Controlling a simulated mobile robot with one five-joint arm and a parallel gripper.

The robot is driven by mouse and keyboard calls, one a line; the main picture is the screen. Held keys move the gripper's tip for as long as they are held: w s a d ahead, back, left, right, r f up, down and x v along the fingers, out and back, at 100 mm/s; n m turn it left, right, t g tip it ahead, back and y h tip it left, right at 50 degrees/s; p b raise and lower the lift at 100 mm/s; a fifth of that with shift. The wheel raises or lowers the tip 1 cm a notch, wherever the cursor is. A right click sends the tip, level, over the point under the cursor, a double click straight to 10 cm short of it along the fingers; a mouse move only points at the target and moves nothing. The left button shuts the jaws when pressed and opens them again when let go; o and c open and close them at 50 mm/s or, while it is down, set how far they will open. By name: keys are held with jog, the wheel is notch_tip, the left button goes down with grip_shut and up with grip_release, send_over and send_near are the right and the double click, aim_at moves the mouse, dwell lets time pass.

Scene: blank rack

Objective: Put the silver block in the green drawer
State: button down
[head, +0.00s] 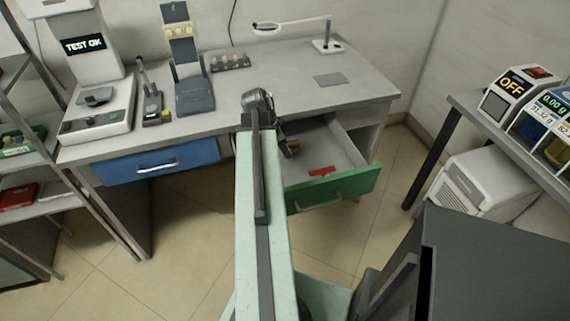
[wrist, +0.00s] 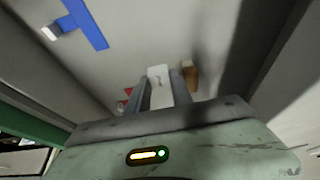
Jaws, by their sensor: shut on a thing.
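The green drawer (head: 335,189) stands pulled open under the right part of the bench. My gripper (head: 290,148) reaches down over the drawer's inside, and the arm hides part of it. In the wrist view, my gripper (wrist: 161,88) is shut on the silver block (wrist: 160,90), a pale block between the two fingers. The drawer's green front (wrist: 30,125) runs along the left of that view, with its grey floor behind the block. I cannot tell whether the block touches the floor. The block is not clear in the head view.
A red piece (head: 321,171) lies in the drawer. The wrist view shows a brown piece (wrist: 190,76) beside the right finger and a blue piece (wrist: 86,24) at upper left. A shut blue drawer (head: 157,162) is left. A dark grey cabinet (head: 500,260) stands at lower right.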

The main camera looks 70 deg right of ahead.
notch_tip(320, 180, down, 4)
jog(key=b, duration=0.3)
jog(key=shift+b, duration=0.35)
jog(key=shift+r, duration=0.2)
jog(key=c, duration=1.6)
grip_release()
jog(key=shift+f, duration=0.25)
jog(key=shift+o, duration=1)
jog(key=shift+r, duration=0.1)
jog(key=shift+r+p, duration=0.5)
jog(key=shift+p, duration=0.05)
jog(key=p+v, duration=1)
jog(key=v, duration=0.1)
jog(key=shift+w, duration=0.2)
